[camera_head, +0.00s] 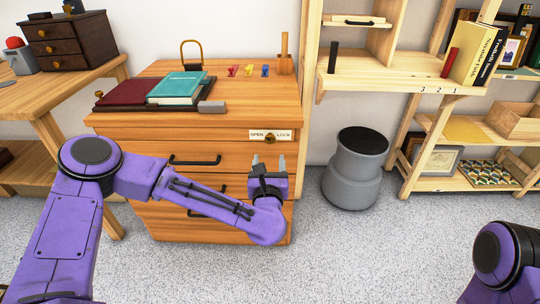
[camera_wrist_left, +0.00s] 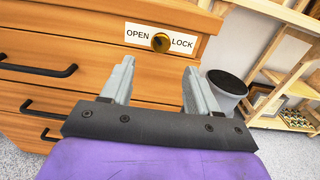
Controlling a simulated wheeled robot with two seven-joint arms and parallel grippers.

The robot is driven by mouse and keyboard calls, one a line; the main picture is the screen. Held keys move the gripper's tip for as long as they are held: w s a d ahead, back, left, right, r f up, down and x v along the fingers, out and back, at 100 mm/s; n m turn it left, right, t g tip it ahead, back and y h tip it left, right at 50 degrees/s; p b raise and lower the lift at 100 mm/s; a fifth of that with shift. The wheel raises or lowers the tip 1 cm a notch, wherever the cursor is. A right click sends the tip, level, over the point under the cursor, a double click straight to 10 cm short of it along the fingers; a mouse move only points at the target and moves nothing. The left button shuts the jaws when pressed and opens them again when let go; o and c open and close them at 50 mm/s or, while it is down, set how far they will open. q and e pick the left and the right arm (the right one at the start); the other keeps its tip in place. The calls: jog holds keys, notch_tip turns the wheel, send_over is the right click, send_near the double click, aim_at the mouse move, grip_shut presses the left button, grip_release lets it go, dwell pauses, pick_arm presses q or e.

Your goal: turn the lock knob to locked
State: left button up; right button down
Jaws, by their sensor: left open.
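The lock knob (camera_head: 270,138) is a small round brass piece on a white plate (camera_head: 284,135) near the top right of the wooden drawer cabinet. In the left wrist view the knob (camera_wrist_left: 161,42) sits between the words OPEN and LOCK. Which word it is turned to I cannot tell. My left gripper (camera_head: 268,160) is open and empty, with its fingers pointing up just below the plate. In the left wrist view the open fingers (camera_wrist_left: 158,78) are below the knob and apart from it. My right gripper is out of view; only part of my right arm shows at the lower right.
The drawers have black handles (camera_head: 195,160). On the cabinet top lie a teal book (camera_head: 176,88), a dark red book (camera_head: 125,92) and a grey block (camera_head: 212,107) near the front edge. A grey stool (camera_head: 355,168) stands right of the cabinet, before wooden shelves (camera_head: 400,78).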

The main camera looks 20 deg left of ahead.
aim_at(270, 141)
pick_arm(q)
jog(key=x, duration=0.9)
jog(key=shift+f+b, duration=0.15)
jog(key=shift+b, duration=0.2)
jog(key=shift+c, duration=0.2)
jog(key=c, duration=1)
